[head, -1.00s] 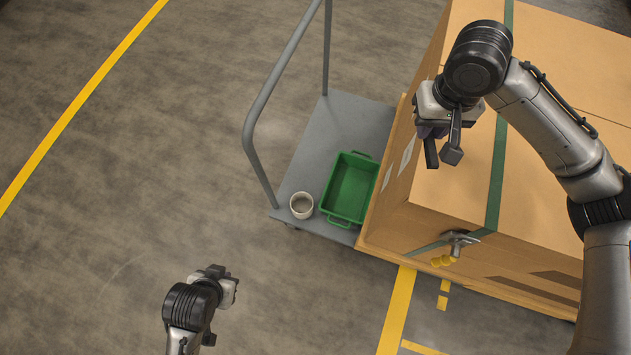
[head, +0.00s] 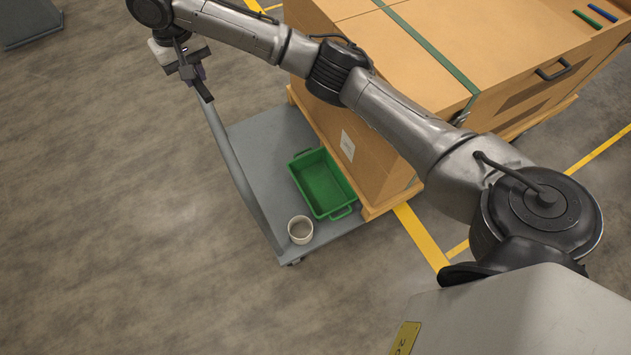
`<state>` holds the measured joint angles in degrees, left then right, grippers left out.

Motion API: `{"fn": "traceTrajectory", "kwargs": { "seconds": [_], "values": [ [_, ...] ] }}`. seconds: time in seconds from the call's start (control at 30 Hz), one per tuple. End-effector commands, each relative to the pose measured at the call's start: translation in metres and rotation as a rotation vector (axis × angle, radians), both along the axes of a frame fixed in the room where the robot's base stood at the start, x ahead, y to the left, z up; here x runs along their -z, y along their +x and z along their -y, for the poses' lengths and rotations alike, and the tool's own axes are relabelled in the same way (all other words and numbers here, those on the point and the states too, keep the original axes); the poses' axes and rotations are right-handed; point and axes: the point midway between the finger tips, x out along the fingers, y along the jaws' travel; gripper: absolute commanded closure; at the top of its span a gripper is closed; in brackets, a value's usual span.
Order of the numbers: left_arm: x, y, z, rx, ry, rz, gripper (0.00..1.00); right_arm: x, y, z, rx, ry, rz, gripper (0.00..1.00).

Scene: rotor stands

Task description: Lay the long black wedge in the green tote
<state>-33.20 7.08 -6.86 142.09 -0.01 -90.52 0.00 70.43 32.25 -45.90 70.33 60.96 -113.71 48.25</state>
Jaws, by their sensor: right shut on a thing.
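The green tote (head: 323,186) lies open and empty on the front part of the grey cart's deck, beside the big carton. My right gripper (head: 190,74) is at the upper left of the head view, by the cart's handle rail and up and left of the tote. It is shut on a dark, narrow piece, which looks like the long black wedge (head: 204,91); it is small here, and the gripper partly hides it. My left gripper is not in view.
The cart's deck (head: 255,140) has bare room left of the tote. Its handle rail (head: 232,165) rises along the left edge. A whitish cup (head: 300,230) stands close to the tote's near end. A large strapped carton (head: 375,160) walls off the right side.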

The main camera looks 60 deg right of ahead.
Motion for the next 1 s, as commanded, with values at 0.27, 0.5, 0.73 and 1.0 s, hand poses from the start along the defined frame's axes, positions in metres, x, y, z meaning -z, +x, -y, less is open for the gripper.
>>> {"fn": "traceTrajectory", "kwargs": {
  "seconds": [0.27,0.5,0.73,1.0],
  "values": [
    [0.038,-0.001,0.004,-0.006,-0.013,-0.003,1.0,0.068,0.032,0.074,0.181,0.002,-0.006,1.0],
    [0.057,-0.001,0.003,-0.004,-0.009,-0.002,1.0,0.149,0.024,0.103,0.228,0.0,-0.005,1.0],
    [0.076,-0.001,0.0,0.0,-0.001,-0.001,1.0,0.251,-0.008,0.109,0.211,0.0,-0.009,1.0],
    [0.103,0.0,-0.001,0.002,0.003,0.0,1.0,0.395,-0.083,0.111,0.153,0.0,-0.005,1.0]
  ]
}}
